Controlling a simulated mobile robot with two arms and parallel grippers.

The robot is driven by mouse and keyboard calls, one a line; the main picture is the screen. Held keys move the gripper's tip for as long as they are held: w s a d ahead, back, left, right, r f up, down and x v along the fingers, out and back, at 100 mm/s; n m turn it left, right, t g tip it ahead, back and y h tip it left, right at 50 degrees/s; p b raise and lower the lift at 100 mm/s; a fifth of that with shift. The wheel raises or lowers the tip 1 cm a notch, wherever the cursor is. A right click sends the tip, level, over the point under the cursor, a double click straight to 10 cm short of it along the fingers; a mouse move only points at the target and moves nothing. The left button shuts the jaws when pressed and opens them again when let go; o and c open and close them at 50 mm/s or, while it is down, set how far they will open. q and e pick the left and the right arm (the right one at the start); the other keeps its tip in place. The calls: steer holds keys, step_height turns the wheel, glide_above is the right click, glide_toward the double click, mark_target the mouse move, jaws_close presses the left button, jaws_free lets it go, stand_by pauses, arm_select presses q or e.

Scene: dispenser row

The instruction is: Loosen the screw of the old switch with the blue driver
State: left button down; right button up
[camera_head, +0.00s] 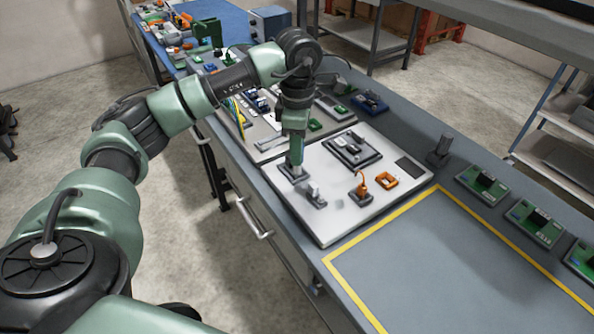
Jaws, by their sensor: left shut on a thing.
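A dark rectangular plate with a raised part (352,150) lies on the board to the right of the driver. I cannot tell which piece is the old switch, and no screw can be made out. My right gripper is not in view.
An orange hooked piece (361,186) and an orange square frame (387,181) are on the board, with another grey block (315,197) in front. Green circuit boards (483,184) line the right bench edge. The yellow-outlined area (430,270) is clear.

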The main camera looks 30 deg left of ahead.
arm_select(q)
steer(key=shift+f+n, duration=0.1)
steer(key=shift+n, duration=1.1)
steer(key=n+p, duration=0.1)
steer(key=n, duration=0.6)
steer(key=shift+r+p, duration=0.75)
steer(key=shift+r, duration=0.25)
